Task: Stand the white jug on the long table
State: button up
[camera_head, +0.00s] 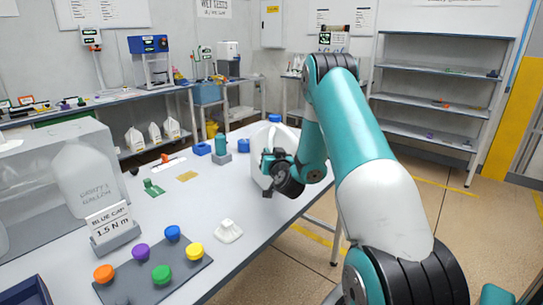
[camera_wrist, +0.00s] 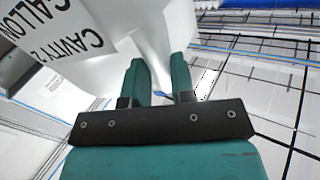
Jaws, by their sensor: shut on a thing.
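The white jug (camera_head: 258,146) has a blue cap and is at the right side of the long white table (camera_head: 205,205) in the head view. My gripper (camera_head: 267,167) is at its near right side. In the wrist view the jug (camera_wrist: 110,50) fills the upper left, with a printed label reading "GALLON" and "CAVITY 2". The two green fingers of my gripper (camera_wrist: 160,82) are shut on a narrow white part of it, which looks like the handle. The jug looks about upright in the head view. I cannot tell whether its base touches the table.
Near the front stand a grey board (camera_head: 180,273) with coloured caps, a white sign (camera_head: 108,222) reading "BLUE CAP", and a clear box (camera_head: 60,160) with a jug shape. Several jugs stand on a rear shelf. The table middle is mostly clear.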

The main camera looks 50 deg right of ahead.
jog(key=shift+f+b, duration=0.45)
jog(key=o, duration=0.9)
